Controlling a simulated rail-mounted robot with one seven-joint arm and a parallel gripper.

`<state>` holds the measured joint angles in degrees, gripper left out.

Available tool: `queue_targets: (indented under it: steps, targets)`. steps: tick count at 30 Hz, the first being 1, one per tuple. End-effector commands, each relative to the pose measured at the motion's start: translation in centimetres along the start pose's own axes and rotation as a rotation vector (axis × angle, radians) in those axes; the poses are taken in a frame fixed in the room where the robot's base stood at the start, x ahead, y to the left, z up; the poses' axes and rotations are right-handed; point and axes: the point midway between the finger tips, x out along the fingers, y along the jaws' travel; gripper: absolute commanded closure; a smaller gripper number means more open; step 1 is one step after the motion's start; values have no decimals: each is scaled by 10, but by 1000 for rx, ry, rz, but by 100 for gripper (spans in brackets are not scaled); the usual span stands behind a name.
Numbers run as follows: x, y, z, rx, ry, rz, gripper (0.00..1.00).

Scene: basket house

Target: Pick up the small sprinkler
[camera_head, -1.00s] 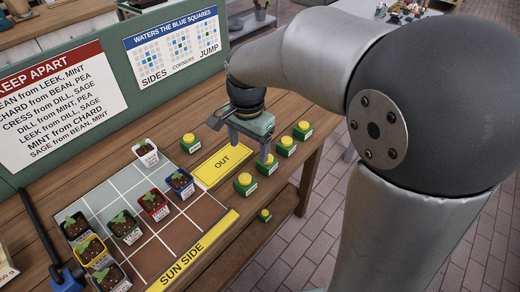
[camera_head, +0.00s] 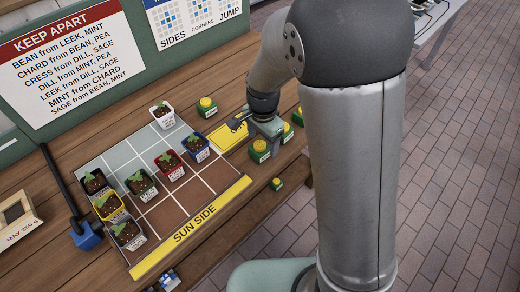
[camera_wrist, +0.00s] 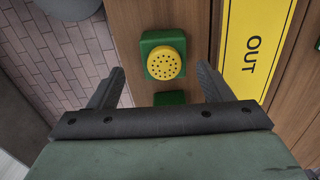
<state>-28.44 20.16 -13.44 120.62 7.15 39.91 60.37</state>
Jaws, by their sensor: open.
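Several green blocks with yellow round tops look like sprinklers. The smallest-looking one (camera_head: 276,184) sits apart, low by the front edge of the table. Others on the tabletop are one (camera_head: 206,107) behind the yellow OUT plate, one (camera_head: 260,152) just in front of my gripper, and one (camera_head: 287,133) to its right. My gripper (camera_head: 268,136) is open and empty above the table near the OUT plate. In the wrist view a sprinkler with a dotted yellow top (camera_wrist: 166,62) shows between the open fingers, and another green block (camera_wrist: 169,98) is partly hidden. I cannot tell which of them these are.
The OUT plate (camera_head: 230,137) lies beside a grid board (camera_head: 178,200) with several potted seedlings. A yellow SUN SIDE strip (camera_head: 190,228) runs along the board's front. A blue-ended tool (camera_head: 85,237) lies left. The brick floor (camera_head: 450,180) is open to the right.

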Motion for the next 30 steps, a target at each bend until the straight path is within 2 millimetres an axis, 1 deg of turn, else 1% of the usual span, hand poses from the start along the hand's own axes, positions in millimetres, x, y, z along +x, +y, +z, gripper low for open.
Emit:
queue_targets:
  steps: [3,7,10,16,17,18,20,21,22,30]
  targets:
    - [20,-4,-1,1,-2,5,27]
    - [36,-4,-1,0,-1,4,27]
    - [41,-5,-1,1,0,1,27]
    - [41,-5,-1,1,0,0,27]
    - [41,-5,-1,1,0,0,33]
    - [41,-5,-1,1,0,0,44]
    - [41,-5,-1,1,0,0,61]
    - [41,-5,-1,0,0,0,72]
    - [41,-5,-1,0,0,0,79]
    - [41,-5,-1,0,0,0,79]
